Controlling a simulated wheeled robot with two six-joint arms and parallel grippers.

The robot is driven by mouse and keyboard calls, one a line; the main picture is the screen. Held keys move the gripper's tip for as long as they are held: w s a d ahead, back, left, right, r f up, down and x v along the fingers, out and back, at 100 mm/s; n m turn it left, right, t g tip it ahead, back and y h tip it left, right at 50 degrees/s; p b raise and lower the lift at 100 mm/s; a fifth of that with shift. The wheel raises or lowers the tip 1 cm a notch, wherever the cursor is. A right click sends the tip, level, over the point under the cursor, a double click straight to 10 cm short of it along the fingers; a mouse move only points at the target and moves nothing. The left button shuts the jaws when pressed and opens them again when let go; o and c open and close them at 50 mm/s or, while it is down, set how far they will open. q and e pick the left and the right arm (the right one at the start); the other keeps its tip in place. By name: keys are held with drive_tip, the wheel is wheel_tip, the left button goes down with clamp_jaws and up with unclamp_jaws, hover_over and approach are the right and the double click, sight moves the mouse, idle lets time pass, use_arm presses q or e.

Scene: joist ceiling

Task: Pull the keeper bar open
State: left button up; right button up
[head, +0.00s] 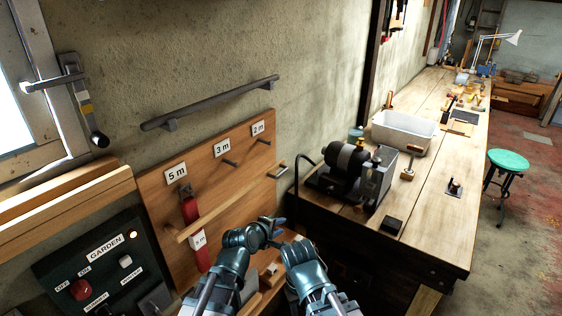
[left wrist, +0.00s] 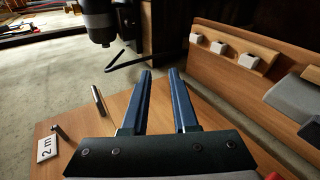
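A pale wooden bar (head: 214,212), which looks like the keeper bar, runs slantwise across the front of the wooden peg board (head: 158,198). It crosses in front of a red hanging item (head: 190,208). A small bracket (head: 277,171) sits at the board's right edge. My left gripper (head: 264,232) is below and right of the bar, apart from it. In the left wrist view its two blue fingers (left wrist: 160,88) are spread with nothing between them. My right gripper (head: 293,246) is close beside the left one; its fingers are too overlapped to read.
A bench (head: 440,228) with a grinder (head: 348,160) and a white tub (head: 402,131) stands to the right. A dark rail (head: 212,103) is on the wall above the board. A garden control panel (head: 104,262) is at lower left. A green stool (head: 508,160) stands on open floor.

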sight(279, 176)
use_arm(q)
drive_tip(key=w+a+r+n+t+p, duration=0.1)
drive_tip(key=w+a+r+n+t, duration=0.15)
drive_tip(key=r+n, duration=0.2)
drive_tip(key=w+a+r+n+t+p, duration=0.1)
drive_tip(key=w+r+n+t, duration=0.15)
drive_tip(key=r+n, duration=0.2)
drive_tip(key=shift+m+y, duration=0.3)
drive_tip(key=shift+m, duration=0.1)
drive_tip(key=b+x, duration=0.3)
drive_tip(key=x, duration=1)
drive_tip(key=shift+w+d, duration=0.2)
drive_tip(key=shift+w, duration=0.15)
use_arm(e)
drive_tip(key=shift+f, duration=0.25)
use_arm(q)
clamp_jaws()
